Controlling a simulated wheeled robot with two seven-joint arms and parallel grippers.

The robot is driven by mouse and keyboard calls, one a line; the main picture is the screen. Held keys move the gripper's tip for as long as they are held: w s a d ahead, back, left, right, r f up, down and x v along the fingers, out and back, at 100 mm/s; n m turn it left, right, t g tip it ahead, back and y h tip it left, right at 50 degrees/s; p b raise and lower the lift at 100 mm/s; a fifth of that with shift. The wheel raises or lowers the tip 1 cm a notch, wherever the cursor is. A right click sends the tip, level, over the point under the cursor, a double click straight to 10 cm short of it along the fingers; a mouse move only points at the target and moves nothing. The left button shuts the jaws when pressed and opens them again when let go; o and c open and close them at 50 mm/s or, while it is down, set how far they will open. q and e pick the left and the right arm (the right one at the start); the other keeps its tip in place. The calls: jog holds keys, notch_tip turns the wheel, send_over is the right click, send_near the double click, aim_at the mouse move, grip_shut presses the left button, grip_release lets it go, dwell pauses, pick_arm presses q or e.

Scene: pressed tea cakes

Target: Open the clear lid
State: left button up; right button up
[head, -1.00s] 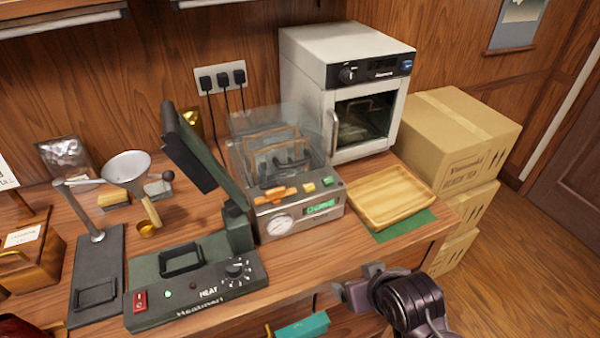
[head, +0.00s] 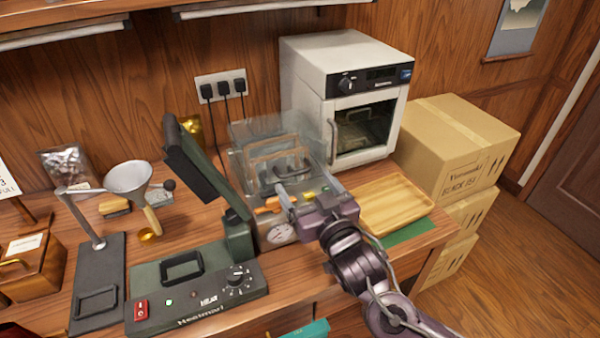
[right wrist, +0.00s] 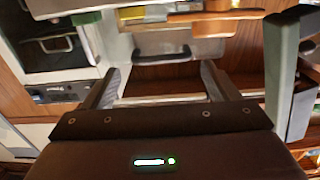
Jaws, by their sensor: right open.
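The clear lid (head: 270,129) is a see-through cover over the small steel machine (head: 282,233) in the middle of the bench. How far it is raised is hard to tell through the clear material. A dark handle (head: 292,171) shows at its front; the right wrist view also shows a dark grey handle (right wrist: 180,50). My right gripper (head: 308,188) is over the machine's front controls, its fingers spread toward the lid. In the right wrist view the fingers (right wrist: 160,70) are apart with nothing between them, the handle just beyond. My left gripper is out of view.
A green heat sealer (head: 195,290) with a raised arm stands at left of the machine. A white oven (head: 315,75) stands behind right, and a wooden tray (head: 405,207) lies at right. Cardboard boxes (head: 450,150) are stacked beyond. A funnel stand (head: 97,275) is farther left.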

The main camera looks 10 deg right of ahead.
aim_at(298, 174)
jog(key=shift+p+x, duration=0.3)
jog(key=shift+x, duration=1.6)
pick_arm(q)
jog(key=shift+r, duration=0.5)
